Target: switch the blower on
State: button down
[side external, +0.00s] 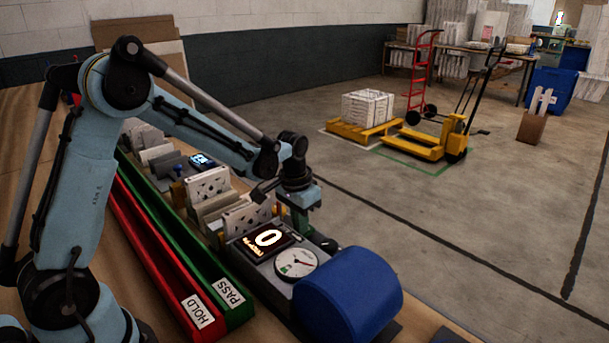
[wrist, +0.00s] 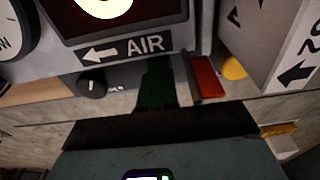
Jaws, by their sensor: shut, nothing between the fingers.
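The blower unit carries a blue drum (side external: 348,296), a lit display (side external: 267,241) reading 0 and a round dial (side external: 296,263). In the wrist view, an AIR label (wrist: 128,49) with an arrow sits under the display. A black knob (wrist: 92,84) is below the arrow, on the front face. A red block-shaped part (wrist: 207,77) is to the right. My gripper (wrist: 158,72) is shut and empty, with its dark green fingers between the knob and the red part. In the side view, my gripper (side external: 301,230) is beside the display; contact cannot be told.
A green PASS channel (side external: 170,215) and a red HOLD channel (side external: 150,245) run along the bench. White boxed filters (side external: 208,184) stand in a row behind the display. Open floor lies to the right, with a yellow pallet truck (side external: 425,143) far off.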

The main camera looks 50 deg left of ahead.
jog(key=shift+w+a+f, duration=0.1)
jog(key=shift+w+f, duration=0.15)
jog(key=shift+w, duration=0.2)
notch_tip(320, 180, up, 14)
jog(key=s, duration=0.2)
jog(key=shift+r, duration=0.25)
jog(key=shift+s, duration=0.15)
